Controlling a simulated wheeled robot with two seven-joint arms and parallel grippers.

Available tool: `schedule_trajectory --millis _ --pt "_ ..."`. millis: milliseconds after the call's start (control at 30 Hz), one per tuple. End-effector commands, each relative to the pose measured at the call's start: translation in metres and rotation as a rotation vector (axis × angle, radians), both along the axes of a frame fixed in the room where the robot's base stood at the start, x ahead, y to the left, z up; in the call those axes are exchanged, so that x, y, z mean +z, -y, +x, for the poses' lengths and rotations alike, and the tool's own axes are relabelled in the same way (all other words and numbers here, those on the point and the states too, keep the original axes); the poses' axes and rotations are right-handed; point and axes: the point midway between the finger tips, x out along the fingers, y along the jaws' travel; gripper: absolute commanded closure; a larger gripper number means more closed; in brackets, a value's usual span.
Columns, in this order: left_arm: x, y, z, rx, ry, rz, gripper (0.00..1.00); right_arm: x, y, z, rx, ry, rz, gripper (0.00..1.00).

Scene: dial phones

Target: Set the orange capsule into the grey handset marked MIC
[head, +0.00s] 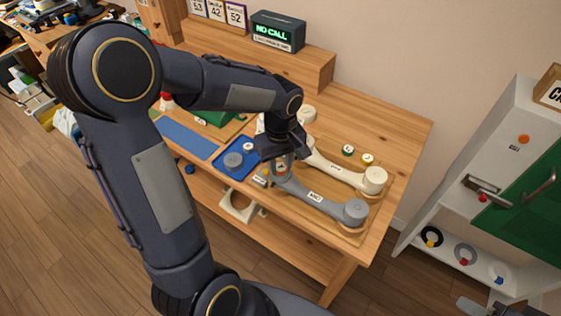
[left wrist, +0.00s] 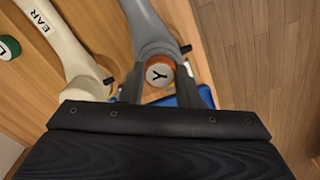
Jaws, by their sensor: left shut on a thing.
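The orange capsule (left wrist: 160,74) has a pale round face marked with a dark Y and sits between the two fingertips of my left gripper (left wrist: 158,88), which is shut on it. In the left wrist view the capsule is at the cupped end of the grey handset (left wrist: 148,22). I cannot tell whether it is seated or just above. My right gripper (head: 490,306) is partly cut off at the bottom right.
A cream handset (head: 345,173) marked EAR lies beside the grey one on a wooden board. A green capsule (head: 348,150) and a yellow one (head: 367,159) stand behind it. A blue tray (head: 222,170) holds grey and white round parts. A NO CALL display (head: 275,32) stands behind.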

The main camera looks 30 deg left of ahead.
Motion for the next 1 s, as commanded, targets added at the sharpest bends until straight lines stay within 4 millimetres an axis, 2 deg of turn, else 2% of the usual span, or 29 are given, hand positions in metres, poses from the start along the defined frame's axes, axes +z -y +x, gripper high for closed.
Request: schedule_trajectory --millis 100,133,300,567,667,1000 --pt "0.000 0.000 0.000 0.000 -0.001 0.000 0.89 0.000 0.000 0.000 0.000 0.000 0.000 0.64" --pt "0.000 0.000 0.000 0.000 -0.001 0.000 0.68 0.000 0.000 0.000 0.000 0.000 0.000 0.64" --pt "0.000 0.000 0.000 0.000 -0.001 0.000 0.46 0.000 0.000 0.000 0.000 0.000 0.000 0.64" --pt "0.000 0.000 0.000 0.000 -0.001 0.000 0.45 0.000 0.000 0.000 0.000 0.000 0.000 0.64" --pt "0.007 0.000 0.000 0.001 0.001 0.000 0.45 0.001 0.000 0.000 0.000 0.000 0.000 0.64" --pt "0.062 0.000 0.001 0.001 0.003 -0.001 0.45 0.004 0.000 0.000 0.000 0.000 0.000 0.64"
